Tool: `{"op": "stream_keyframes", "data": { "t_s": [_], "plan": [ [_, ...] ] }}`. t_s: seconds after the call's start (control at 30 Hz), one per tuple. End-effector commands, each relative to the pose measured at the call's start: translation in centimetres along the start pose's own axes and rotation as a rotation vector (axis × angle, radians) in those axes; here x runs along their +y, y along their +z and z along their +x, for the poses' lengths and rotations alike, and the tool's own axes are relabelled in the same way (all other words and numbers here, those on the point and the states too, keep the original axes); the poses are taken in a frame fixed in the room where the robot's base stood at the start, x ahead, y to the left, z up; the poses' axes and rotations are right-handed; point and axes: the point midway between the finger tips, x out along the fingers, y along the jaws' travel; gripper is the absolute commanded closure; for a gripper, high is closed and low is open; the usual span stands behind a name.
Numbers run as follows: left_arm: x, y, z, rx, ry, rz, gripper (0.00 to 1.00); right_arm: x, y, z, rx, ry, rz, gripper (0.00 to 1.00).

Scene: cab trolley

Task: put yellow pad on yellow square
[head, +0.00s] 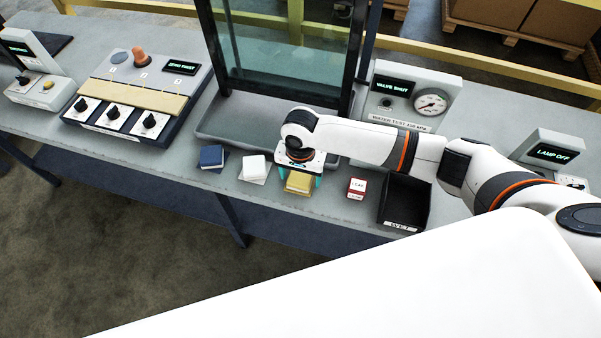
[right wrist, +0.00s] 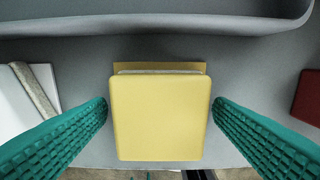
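The yellow pad (head: 298,183) is on the grey bench under my right gripper (head: 301,178). In the right wrist view the yellow pad (right wrist: 160,118) lies flat between the two teal fingers (right wrist: 160,108), with a gap on each side. The right gripper is open and not touching it. A strip of the yellow square (right wrist: 160,67) shows past the pad's far edge, with a grey layer between. The pad covers the rest of the square. They look roughly aligned. My left gripper is not in view.
A blue pad (head: 212,156) and a white pad (head: 254,167) stand to the left. A red-and-white block (head: 357,187) and a black bin (head: 404,203) stand to the right. A grey tray (head: 215,130) with a glass panel is behind.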

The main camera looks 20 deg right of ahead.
Motion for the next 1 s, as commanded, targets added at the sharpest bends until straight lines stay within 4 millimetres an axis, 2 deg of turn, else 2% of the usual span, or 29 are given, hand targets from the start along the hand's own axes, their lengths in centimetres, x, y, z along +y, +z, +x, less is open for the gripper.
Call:
{"op": "stream_keyframes", "data": {
  "t_s": [0.27,0.37,0.6,0.8,1.0],
  "plan": [
    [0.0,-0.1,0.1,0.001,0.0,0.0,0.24,0.0,0.1,-0.5,-0.001,0.001,0.001,0.24],
    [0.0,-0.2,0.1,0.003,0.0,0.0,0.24,0.1,0.1,-1.8,-0.001,0.003,0.0,0.24],
    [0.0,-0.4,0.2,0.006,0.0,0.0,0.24,0.1,0.1,-7.0,-0.003,0.004,0.0,0.24],
    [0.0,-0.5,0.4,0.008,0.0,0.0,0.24,0.1,0.1,-10.6,-0.001,0.003,0.0,0.24],
    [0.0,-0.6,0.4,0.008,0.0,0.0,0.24,0.1,0.0,-12.2,0.0,0.001,0.001,0.24]
  ]
}}
